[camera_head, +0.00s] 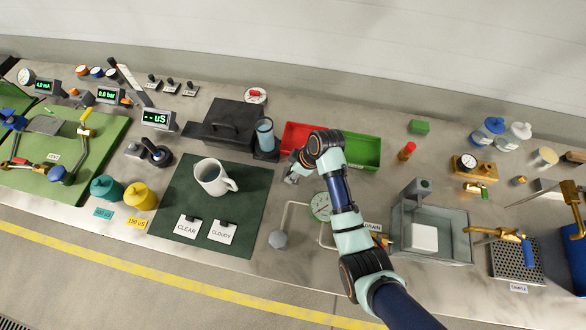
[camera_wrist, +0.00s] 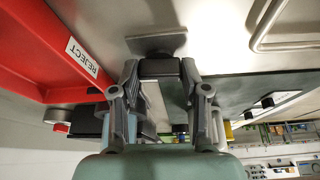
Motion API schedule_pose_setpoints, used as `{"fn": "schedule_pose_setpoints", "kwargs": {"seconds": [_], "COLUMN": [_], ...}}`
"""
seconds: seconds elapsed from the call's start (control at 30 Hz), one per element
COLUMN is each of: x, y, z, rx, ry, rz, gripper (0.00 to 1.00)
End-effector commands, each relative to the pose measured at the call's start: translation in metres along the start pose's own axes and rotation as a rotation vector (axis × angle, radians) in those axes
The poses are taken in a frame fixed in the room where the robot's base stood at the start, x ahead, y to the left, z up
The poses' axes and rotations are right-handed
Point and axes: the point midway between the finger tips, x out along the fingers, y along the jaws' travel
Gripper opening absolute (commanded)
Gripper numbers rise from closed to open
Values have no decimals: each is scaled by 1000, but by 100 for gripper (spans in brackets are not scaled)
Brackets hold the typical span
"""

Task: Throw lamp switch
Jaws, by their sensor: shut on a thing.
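Several small black-levered switches (camera_head: 170,84) stand in a row on pale plates at the back left in the head view. Which one is the lamp switch I cannot tell. My gripper (camera_head: 292,178) is low over the bench, right of the dark green mat and in front of the red bin, well away from that row. In the wrist view my gripper (camera_wrist: 158,70) is shut on a small dark block (camera_wrist: 158,68). A grey flat patch lies just past the block; whether it is a plate or a shadow is unclear. The block is hardly visible in the head view.
The red bin (camera_head: 290,136), marked REJECT in the wrist view (camera_wrist: 50,98), adjoins a green bin (camera_head: 362,152). A bluish glass on a black stand (camera_head: 264,132) and a white mug (camera_head: 211,177) are to the left. Bent metal rods (camera_head: 285,217) lie in front of my gripper.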

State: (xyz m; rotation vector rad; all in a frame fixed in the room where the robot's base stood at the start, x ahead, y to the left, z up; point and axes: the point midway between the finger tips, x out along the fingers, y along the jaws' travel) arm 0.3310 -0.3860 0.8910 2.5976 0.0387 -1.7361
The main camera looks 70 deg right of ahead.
Motion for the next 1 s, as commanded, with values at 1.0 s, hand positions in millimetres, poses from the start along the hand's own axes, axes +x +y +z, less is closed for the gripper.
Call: {"fn": "schedule_pose_setpoints", "kwargs": {"seconds": [1.0], "x": [-1], "y": [-6], "z": [-4], "rx": [774], "ry": [0], "rz": [321], "gripper": [11]}}
